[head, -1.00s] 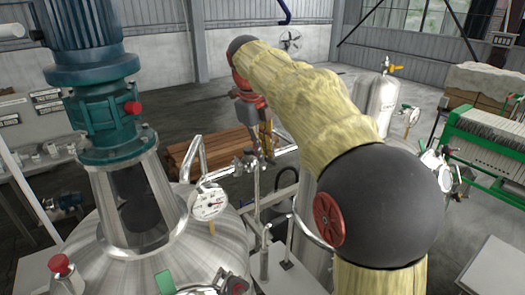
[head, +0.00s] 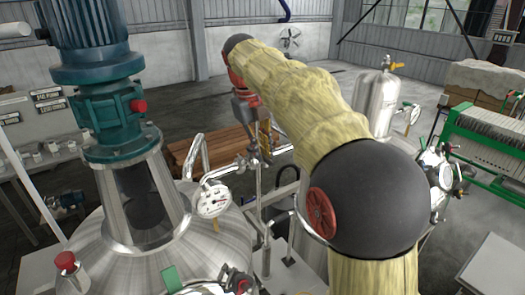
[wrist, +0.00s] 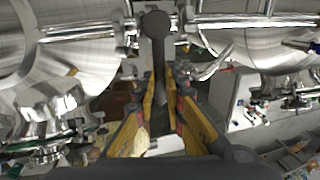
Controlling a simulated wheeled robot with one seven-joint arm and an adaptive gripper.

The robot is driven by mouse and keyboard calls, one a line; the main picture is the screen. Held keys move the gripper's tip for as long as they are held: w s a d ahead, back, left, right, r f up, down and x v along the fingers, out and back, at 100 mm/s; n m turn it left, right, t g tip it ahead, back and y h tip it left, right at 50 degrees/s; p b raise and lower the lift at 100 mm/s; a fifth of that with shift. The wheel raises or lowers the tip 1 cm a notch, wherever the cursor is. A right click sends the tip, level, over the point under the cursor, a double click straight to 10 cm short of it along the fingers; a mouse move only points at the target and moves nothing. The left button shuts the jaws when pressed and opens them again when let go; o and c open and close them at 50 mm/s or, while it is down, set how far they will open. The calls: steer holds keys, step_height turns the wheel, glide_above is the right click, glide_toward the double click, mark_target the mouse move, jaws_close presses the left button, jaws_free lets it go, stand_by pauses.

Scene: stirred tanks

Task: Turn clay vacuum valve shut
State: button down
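A dark grey valve lever with a round end (wrist: 157,28) stands on the pipe between two steel vessels in the wrist view. Its long bar runs down between my fingers. My gripper (wrist: 163,85) is open, with a yellow-padded finger on each side of the bar; contact cannot be told. No label shows that this is the clay vacuum valve.
A stirred tank (head: 150,255) with a gauge (head: 213,200) stands at left. A steel cylinder (head: 376,103) stands behind my arm at right, near a green-framed filter press (head: 490,145). Crossing steel pipes (wrist: 255,20) lie close around my gripper.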

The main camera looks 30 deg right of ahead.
steer(key=c, duration=1.8)
jaws_free()
steer(key=shift+c, duration=0.2)
steer(key=shift+a+r, duration=0.1)
steer(key=shift+r, duration=0.05)
step_height(320, 180, up, 12)
steer(key=a, duration=0.2)
steer(key=shift+f, duration=0.25)
steer(key=shift+s+a, duration=0.1)
